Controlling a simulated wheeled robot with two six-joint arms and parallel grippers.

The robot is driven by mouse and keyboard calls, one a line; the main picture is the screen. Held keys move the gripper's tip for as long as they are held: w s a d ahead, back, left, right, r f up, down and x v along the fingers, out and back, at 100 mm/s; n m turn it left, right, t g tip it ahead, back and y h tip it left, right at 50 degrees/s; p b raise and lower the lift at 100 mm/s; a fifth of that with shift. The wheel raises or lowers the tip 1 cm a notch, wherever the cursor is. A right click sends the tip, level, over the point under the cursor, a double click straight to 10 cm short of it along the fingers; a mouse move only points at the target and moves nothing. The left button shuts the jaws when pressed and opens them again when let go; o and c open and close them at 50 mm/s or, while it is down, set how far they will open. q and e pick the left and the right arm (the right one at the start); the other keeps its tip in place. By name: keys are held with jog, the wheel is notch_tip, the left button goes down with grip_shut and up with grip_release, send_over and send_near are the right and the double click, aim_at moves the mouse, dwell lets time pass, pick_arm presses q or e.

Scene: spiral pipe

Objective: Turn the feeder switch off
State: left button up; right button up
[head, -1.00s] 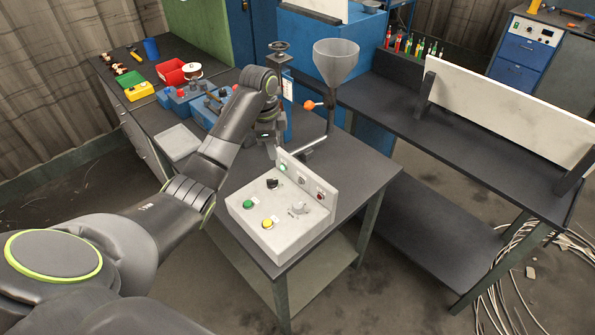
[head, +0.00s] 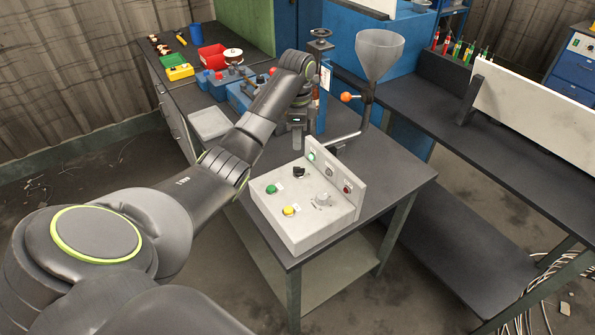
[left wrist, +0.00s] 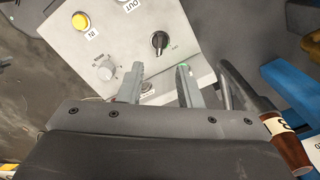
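The control box (head: 305,235) is pale grey with a raised back panel and stands on the dark table. On its top are a black rotary switch (head: 299,172), a green button (head: 271,188), a yellow button (head: 289,210) and a grey knob (head: 322,199). The black switch also shows in the left wrist view (left wrist: 159,41); its small label is unreadable. A green lamp (left wrist: 183,68) on the panel glows. My right gripper is not in view.
A grey funnel (head: 379,55) and a lever with an orange ball (head: 346,97) stand behind the box. Bare tabletop (head: 395,180) shows right of the box.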

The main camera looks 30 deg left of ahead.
aim_at(297, 167)
pick_arm(q)
notch_tip(297, 167, down, 10)
jog(key=shift+f, duration=0.25)
dwell(0.3)
grip_shut()
